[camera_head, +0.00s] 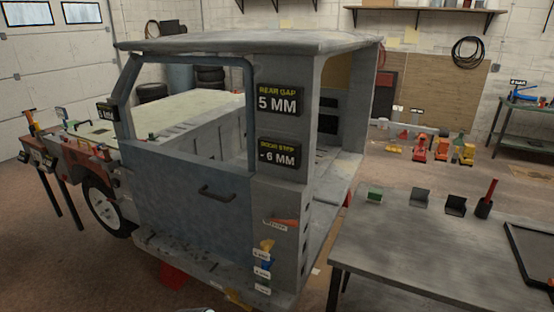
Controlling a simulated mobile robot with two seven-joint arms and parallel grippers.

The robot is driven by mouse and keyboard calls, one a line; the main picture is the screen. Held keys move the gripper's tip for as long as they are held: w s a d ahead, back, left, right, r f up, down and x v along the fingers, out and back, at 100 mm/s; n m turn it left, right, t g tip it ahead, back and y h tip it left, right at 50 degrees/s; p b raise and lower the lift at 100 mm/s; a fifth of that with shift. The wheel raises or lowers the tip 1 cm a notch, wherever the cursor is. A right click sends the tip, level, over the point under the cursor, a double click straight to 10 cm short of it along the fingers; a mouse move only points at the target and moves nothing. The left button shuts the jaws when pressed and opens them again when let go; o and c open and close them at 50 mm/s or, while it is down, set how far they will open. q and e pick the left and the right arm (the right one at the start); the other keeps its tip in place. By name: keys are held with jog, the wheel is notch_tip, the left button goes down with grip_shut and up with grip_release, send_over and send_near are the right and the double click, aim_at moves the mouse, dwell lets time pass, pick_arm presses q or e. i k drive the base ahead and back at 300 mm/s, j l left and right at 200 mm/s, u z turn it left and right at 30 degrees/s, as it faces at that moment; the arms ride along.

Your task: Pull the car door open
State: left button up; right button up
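The car door (185,215) is a blue-grey panel with an empty window frame, on the side of a grey truck cab (290,195). The door sits in its opening, with its rear edge along the grey pillar. I see no wide gap there. A dark bar handle (217,193) is on the upper rear part of the door panel, below the window. A sign on the pillar reads "REAR GAP 5 MM" (277,100). A second sign reads "-6 MM" (277,154).
A grey metal table (440,255) stands at the right, close to the cab's rear, with small holders and a dark tray (535,255). A cluttered bench (60,155) and a wheel (101,207) are at the left. The floor (75,265) at the front left is clear.

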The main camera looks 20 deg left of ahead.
aim_at(203, 202)
jog(key=u, duration=1.65)
